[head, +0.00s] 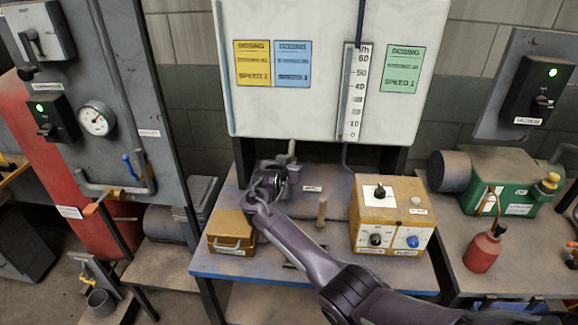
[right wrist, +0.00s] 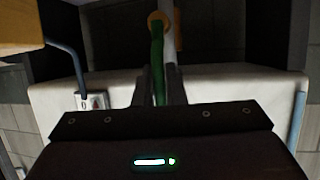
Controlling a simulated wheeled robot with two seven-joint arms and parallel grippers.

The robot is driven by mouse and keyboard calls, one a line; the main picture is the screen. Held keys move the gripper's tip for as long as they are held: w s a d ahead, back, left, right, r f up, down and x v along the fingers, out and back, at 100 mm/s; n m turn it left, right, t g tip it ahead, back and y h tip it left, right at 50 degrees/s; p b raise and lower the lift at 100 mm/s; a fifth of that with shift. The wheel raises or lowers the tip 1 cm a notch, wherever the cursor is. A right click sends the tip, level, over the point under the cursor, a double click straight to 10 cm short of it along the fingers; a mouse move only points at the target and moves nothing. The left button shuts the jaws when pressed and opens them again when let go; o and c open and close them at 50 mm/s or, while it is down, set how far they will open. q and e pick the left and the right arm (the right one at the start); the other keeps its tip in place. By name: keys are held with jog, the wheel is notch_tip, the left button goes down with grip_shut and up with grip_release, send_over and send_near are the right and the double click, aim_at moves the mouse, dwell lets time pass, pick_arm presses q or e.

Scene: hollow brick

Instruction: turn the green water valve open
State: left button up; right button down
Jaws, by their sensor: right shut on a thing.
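The green valve handle (right wrist: 158,55) shows in the right wrist view as a long green lever. It runs from a brass-coloured ring (right wrist: 156,19) down between my fingers, beside a pale pipe (right wrist: 170,45). My right gripper (right wrist: 161,90) is shut on the green valve handle. In the head view my right gripper (head: 283,176) is at the back of the blue-edged bench, below the white board, and it hides the handle. A grey pipe end (head: 291,149) rises just behind it. My left gripper is in no view.
On the bench (head: 225,272), a small yellow box (head: 231,232) stands left of my arm. A wooden peg (head: 322,212) and a yellow control box (head: 390,205) with knobs stand to the right. The white board (head: 320,110) hangs close above my gripper.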

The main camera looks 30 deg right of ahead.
jog(key=c, duration=1.5)
grip_release()
jog(key=shift+a, duration=0.1)
jog(key=v, duration=0.7)
jog(key=shift+s+a+b, duration=0.2)
jog(key=shift+s+b, duration=0.1)
jog(key=shift+b, duration=0.1)
